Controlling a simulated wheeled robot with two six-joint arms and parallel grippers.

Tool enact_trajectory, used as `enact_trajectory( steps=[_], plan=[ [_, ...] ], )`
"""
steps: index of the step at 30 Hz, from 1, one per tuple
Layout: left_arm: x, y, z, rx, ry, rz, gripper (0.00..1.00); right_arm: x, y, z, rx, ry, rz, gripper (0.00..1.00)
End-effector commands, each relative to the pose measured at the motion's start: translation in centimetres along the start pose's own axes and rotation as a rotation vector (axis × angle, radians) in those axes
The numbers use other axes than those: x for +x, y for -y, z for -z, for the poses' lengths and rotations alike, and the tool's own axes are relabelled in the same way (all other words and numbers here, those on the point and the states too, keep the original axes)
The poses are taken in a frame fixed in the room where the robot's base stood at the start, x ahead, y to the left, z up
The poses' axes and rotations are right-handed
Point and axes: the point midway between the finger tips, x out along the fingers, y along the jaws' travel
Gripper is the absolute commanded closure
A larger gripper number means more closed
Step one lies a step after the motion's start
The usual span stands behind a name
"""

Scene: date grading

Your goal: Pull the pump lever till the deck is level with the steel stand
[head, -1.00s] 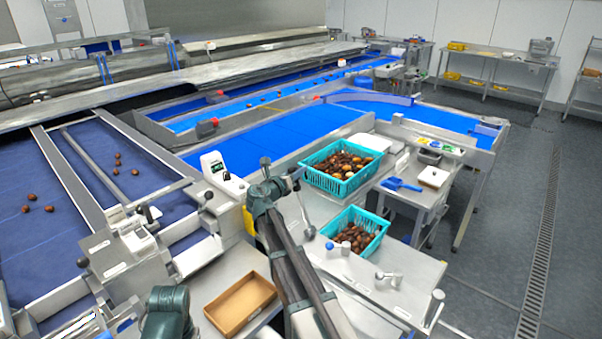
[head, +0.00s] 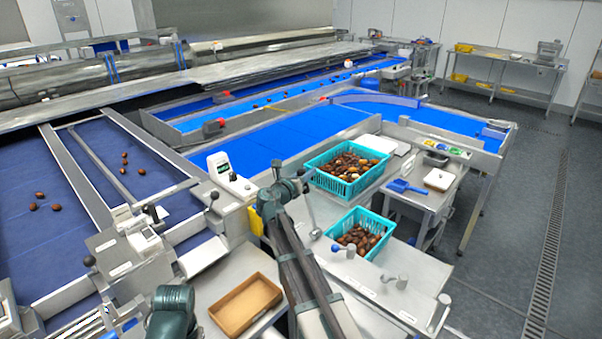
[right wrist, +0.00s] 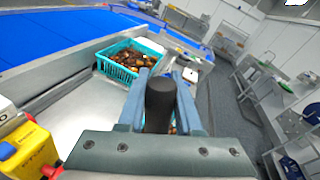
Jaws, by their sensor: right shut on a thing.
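My right gripper (head: 289,187) is shut on the black grip of the pump lever (right wrist: 160,105), which stands between its two fingers in the right wrist view. In the head view a thin grey rod slants down from beside the gripper; I cannot tell whether it belongs to the lever. A steel surface (head: 384,180) bears the rear teal crate of dates (head: 318,180), and a steel top (head: 330,275) bears the front teal crate (head: 345,250). Which of these is the deck and which the stand, and whether they are level, I cannot tell. My left gripper is out of view.
A brown open tray (head: 245,304) lies at the front. A small steel table (head: 412,203) with a blue scoop (head: 407,187) stands to the right. Blue belts (head: 290,137) run behind. A yellow box (right wrist: 28,147) is at the wrist view's left. Floor at right is open.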

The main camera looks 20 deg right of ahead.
Motion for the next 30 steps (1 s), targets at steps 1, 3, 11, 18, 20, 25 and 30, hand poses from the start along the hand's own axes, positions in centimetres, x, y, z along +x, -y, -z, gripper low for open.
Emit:
enact_trajectory(
  steps=[1,3,11,18,20,25,30],
  plan=[
    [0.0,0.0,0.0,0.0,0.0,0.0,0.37,-0.1,0.1,0.0,0.007,0.001,-0.002,1.0],
    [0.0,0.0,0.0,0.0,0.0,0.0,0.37,-0.1,0.1,0.0,0.011,0.002,-0.002,1.0],
    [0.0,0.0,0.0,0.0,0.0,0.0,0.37,-0.2,0.6,0.1,0.023,0.004,0.0,1.0],
    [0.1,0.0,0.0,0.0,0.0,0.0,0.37,-1.1,3.4,0.5,0.146,0.037,-0.004,1.0],
    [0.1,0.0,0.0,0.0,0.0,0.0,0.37,-1.2,3.9,0.5,0.171,0.043,-0.004,1.0],
    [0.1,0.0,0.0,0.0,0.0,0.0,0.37,-1.3,4.4,0.5,0.205,0.051,-0.006,1.0],
    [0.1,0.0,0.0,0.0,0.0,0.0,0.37,-1.2,4.3,0.5,0.205,0.051,-0.007,1.0]
  ],
)
